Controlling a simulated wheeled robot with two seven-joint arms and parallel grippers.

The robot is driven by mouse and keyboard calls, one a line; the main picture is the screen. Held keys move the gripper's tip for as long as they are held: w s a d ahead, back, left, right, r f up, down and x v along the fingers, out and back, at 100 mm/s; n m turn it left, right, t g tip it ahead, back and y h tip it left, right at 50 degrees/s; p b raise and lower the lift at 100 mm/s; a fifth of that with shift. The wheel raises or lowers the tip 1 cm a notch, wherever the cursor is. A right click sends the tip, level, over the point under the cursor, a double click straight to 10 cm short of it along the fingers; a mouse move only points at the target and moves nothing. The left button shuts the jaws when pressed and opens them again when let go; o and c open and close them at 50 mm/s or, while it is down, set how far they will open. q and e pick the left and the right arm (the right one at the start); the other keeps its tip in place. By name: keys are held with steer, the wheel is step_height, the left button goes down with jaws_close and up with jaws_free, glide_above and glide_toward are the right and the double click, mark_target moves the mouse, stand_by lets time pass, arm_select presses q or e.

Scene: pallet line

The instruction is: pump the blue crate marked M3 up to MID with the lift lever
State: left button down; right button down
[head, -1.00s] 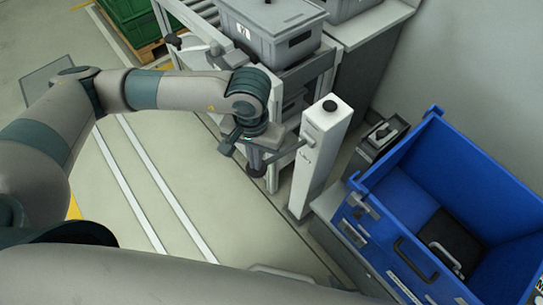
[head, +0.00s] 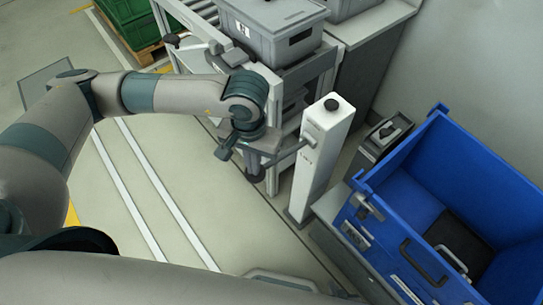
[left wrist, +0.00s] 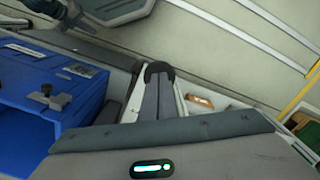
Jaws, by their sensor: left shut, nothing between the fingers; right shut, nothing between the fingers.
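The blue crate (head: 385,262) stands at the right in the head view, open at the top, with a dark panel and handle inside. It also shows at the left in the left wrist view (left wrist: 25,90). I cannot read M3 on it. The white lift post (head: 318,165) with a black knob stands left of it. The lift lever (head: 291,151) sticks out from the post towards my left gripper (head: 226,151). That gripper is shut and empty, by the lever's outer end; whether it touches is unclear.
A grey lidded crate (head: 275,42) sits on a roller conveyor behind my left gripper. A green crate (head: 130,22) on a wooden pallet stands at the far left. A small grey box (head: 383,135) is between post and wall. The floor (head: 110,225) at left is clear.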

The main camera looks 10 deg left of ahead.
arm_select(q)
steer(key=shift+s+f, duration=0.1)
steer(key=shift+f, duration=0.1)
stand_by(0.3)
steer(key=shift+a+f+b, duration=0.1)
steer(key=shift+f+b, duration=0.65)
steer(key=shift+b, duration=0.45)
steer(key=shift+s+a, duration=0.1)
steer(key=shift+s, duration=0.1)
